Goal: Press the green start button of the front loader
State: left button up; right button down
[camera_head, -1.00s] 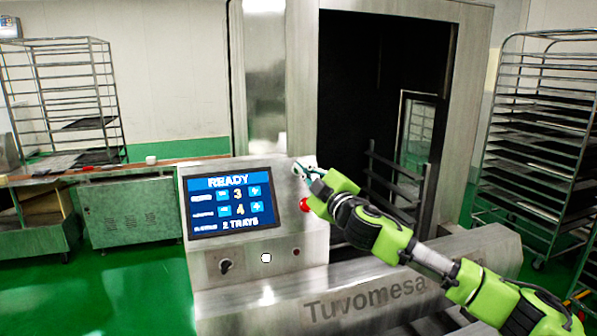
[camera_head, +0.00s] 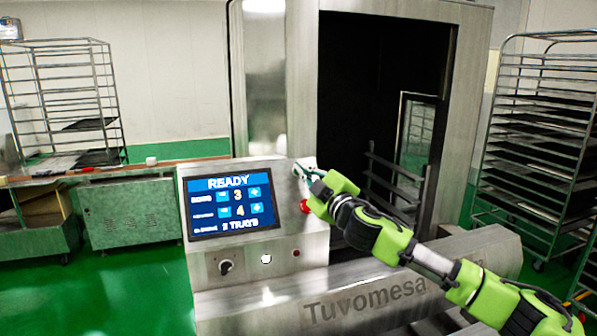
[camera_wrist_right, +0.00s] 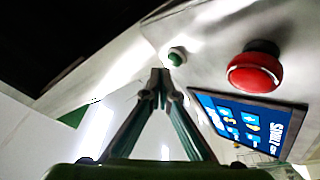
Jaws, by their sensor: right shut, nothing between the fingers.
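The front loader's control panel (camera_head: 205,258) stands in the middle of the head view, its screen (camera_head: 232,205) reading READY. My right gripper (camera_head: 299,170) is shut and empty at the panel's upper right edge, where it hides the green button in the head view. In the right wrist view the green start button (camera_wrist_right: 176,57) has a pale ring and lies just beyond my shut fingertips (camera_wrist_right: 160,76). A small gap seems to show between them, but contact is hard to judge. My left gripper is not in view.
A red mushroom button (camera_wrist_right: 255,68) sits close beside the green one; it also shows below my gripper in the head view (camera_head: 306,206). A knob (camera_head: 226,267) and a white button (camera_head: 266,259) are lower on the panel. A tray rack (camera_head: 540,150) stands at right.

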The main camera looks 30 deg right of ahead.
jog(key=shift+w+f, duration=0.1)
dwell(0.3)
jog(key=shift+w+d+f, duration=0.1)
jog(key=shift+w+f, duration=0.05)
jog(key=shift+w, duration=0.15)
jog(key=shift+w+d+f, duration=0.1)
jog(key=shift+w+f, duration=0.15)
dwell(0.9)
dwell(0.3)
jog(key=shift+s+r, duration=0.45)
jog(key=shift+s, duration=0.15)
jog(key=shift+a+r, duration=0.1)
jog(key=shift+a, duration=0.1)
